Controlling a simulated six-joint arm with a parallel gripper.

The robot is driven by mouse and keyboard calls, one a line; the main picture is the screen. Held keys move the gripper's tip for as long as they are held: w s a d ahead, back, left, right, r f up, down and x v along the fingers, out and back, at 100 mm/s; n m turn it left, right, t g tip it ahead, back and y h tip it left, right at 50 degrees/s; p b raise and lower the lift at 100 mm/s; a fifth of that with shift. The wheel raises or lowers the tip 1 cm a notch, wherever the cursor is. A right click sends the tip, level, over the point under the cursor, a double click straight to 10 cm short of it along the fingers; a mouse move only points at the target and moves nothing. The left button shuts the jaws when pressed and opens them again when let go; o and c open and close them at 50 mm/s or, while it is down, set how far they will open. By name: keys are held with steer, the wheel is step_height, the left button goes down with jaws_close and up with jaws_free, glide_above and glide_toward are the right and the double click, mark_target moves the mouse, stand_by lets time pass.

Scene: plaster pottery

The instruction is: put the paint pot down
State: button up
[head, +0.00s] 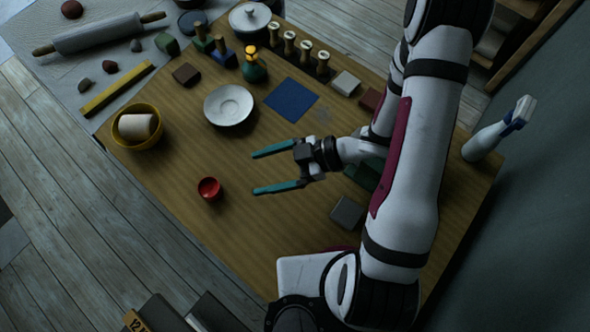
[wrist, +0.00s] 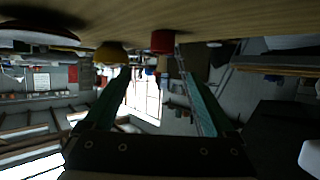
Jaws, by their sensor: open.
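The paint pot is a small red cup (head: 209,188) standing upright on the wooden table, left of my gripper in the head view. My gripper (head: 253,172) has two teal fingers spread apart, with nothing between them. The pot lies beyond the fingertips, apart from them. In the wrist view, the red pot (wrist: 163,41) shows at the top middle, past the open fingers (wrist: 154,60); that view appears upside down.
A yellow bowl (head: 157,143) holding a pale cylinder (head: 138,125) stands at the table's left. A white saucer (head: 229,91) and a blue square (head: 291,99) lie behind my gripper. A grey block (head: 347,212) is at right. The tabletop around the pot is clear.

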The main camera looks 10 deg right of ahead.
steer(key=w+d+m+t+h, duration=0.1)
steer(key=w+d, duration=0.1)
steer(key=w, duration=0.1)
steer(key=w+d+m+t+h, duration=0.1)
steer(key=w+h, duration=0.1)
steer(key=w, duration=0.1)
steer(key=w+d+m+t+h, duration=0.1)
steer(key=w+d+t+h, duration=0.1)
steer(key=shift+w+d+f, duration=0.2)
steer(key=shift+w+d, duration=0.15)
steer(key=shift+w, duration=0.05)
steer(key=w+d+r+m+t+h, duration=0.2)
steer(key=w+d+r+m+h, duration=0.2)
steer(key=d+h, duration=0.3)
steer(key=s+d+r+m+g+h, duration=0.2)
steer(key=s+d+r+m+h, duration=0.2)
steer(key=s+d+r+m, duration=0.4)
steer(key=s+a+r+m+g+y, duration=0.2)
steer(key=s+a+m, duration=0.2)
steer(key=s, duration=0.4)
steer(key=s+a+r+m+g+y, duration=0.2)
steer(key=s+a+m, duration=0.2)
steer(key=s+a, duration=0.3)
steer(key=shift+s+y, duration=0.3)
steer(key=shift+s, duration=0.25)
